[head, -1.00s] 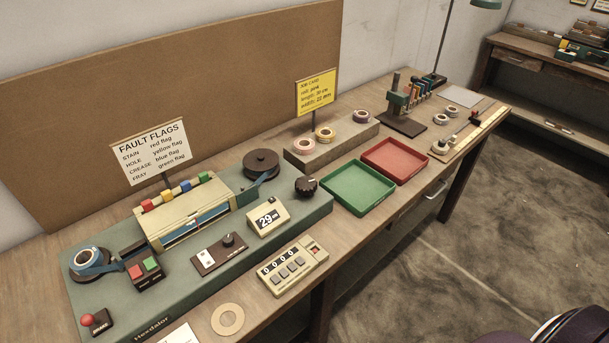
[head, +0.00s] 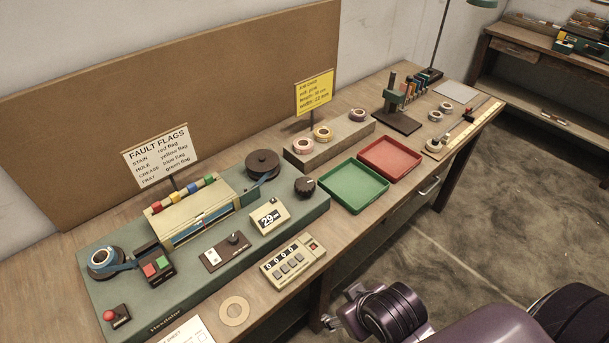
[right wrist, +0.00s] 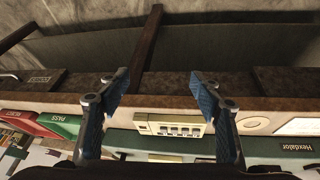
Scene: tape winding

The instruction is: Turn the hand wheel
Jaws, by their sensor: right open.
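A black round knob (head: 305,187), which looks like the hand wheel, stands at the right end of the green winding machine (head: 190,292), in front of the dark spool (head: 262,163). Nothing touches it in the head view. My right gripper (head: 333,323) is low in the head view, in front of the bench edge and apart from the knob. In the right wrist view my right gripper (right wrist: 157,92) is open and empty, with blue-padded fingers spread. The cream counter box (right wrist: 170,128) shows beyond and between them. My left gripper is not in view.
A green tray (head: 353,205) and a red tray (head: 412,145) lie right of the machine. Tape rolls sit on a block (head: 335,147) behind them. The counter box (head: 293,262) and a cardboard ring (head: 234,311) lie near the front edge.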

